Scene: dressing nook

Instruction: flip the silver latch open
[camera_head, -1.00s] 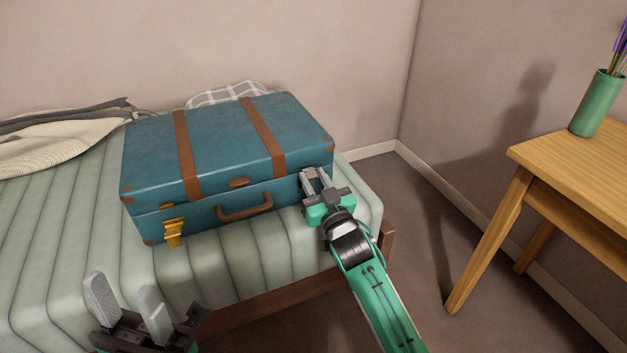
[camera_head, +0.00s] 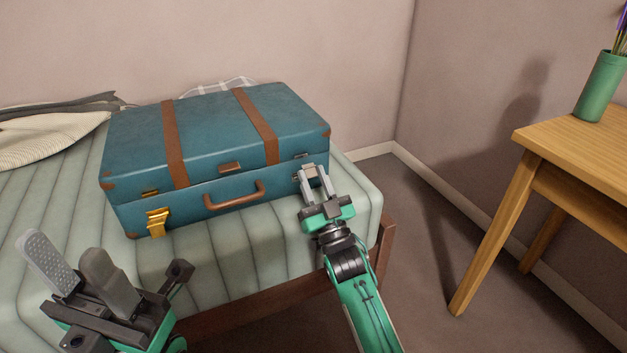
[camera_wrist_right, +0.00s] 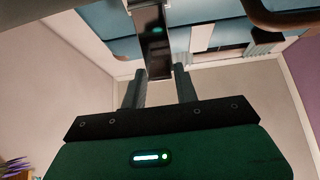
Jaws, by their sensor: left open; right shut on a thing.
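A blue suitcase (camera_head: 215,128) with brown straps lies closed on the bed. The silver latch is at the right of its front; my right gripper (camera_head: 313,172) is shut on it and mostly hides it in the head view. In the right wrist view the latch (camera_wrist_right: 152,40) shows as a shiny plate between the fingers. A small silver catch (camera_head: 301,156) shows on the lid edge just above. A gold latch (camera_head: 157,222) hangs down at the front left, away from its catch plate (camera_head: 150,193). My left gripper (camera_head: 68,255) is open and empty, in front of the bed's left part.
The suitcase's brown handle (camera_head: 234,196) is between the two latches. The bed (camera_head: 265,245) has a wooden frame edge (camera_head: 245,310) in front. A wooden table (camera_head: 580,145) with a green vase (camera_head: 600,86) stands right. The floor between bed and table is clear.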

